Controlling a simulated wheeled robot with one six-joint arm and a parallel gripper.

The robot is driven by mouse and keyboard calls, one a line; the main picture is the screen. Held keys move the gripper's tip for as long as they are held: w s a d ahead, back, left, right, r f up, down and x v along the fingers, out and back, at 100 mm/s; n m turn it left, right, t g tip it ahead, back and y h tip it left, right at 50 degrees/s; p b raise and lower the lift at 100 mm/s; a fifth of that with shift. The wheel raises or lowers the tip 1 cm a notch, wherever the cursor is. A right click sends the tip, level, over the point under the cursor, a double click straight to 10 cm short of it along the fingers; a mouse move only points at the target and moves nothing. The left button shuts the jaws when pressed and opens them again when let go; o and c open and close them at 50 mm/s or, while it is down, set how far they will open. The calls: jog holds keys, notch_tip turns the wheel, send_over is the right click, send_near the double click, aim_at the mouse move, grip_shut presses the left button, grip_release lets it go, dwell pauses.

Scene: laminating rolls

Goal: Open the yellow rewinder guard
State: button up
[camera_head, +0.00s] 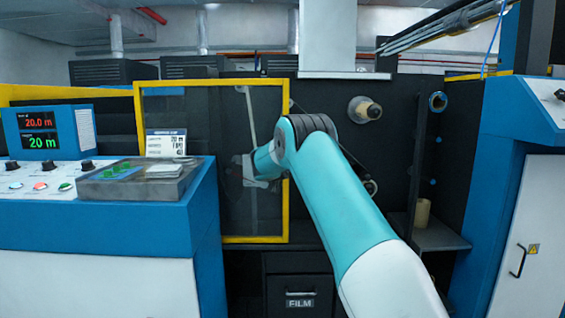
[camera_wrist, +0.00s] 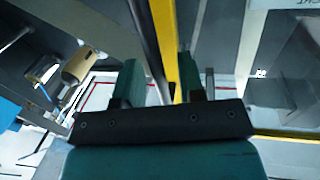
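The yellow rewinder guard (camera_head: 287,215) is a yellow frame around a see-through panel, standing behind the console in the head view. Dark machine parts show through it. My gripper (camera_head: 250,172) is at the right part of the guard, and my arm crosses in front of its right edge. In the wrist view the two fingers of my gripper (camera_wrist: 162,78) stand apart. A yellow bar of the guard (camera_wrist: 168,45) runs down between them, closer to the right finger. I cannot tell whether either finger touches it.
Right of the guard, a roll core on a shaft (camera_head: 365,109) is uncovered. A blue cabinet (camera_head: 515,220) stands at far right. A FILM drawer (camera_head: 300,290) is below.

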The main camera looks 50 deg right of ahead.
jog(key=b+v, duration=0.2)
jog(key=v, duration=1.5)
jog(key=shift+w, duration=0.15)
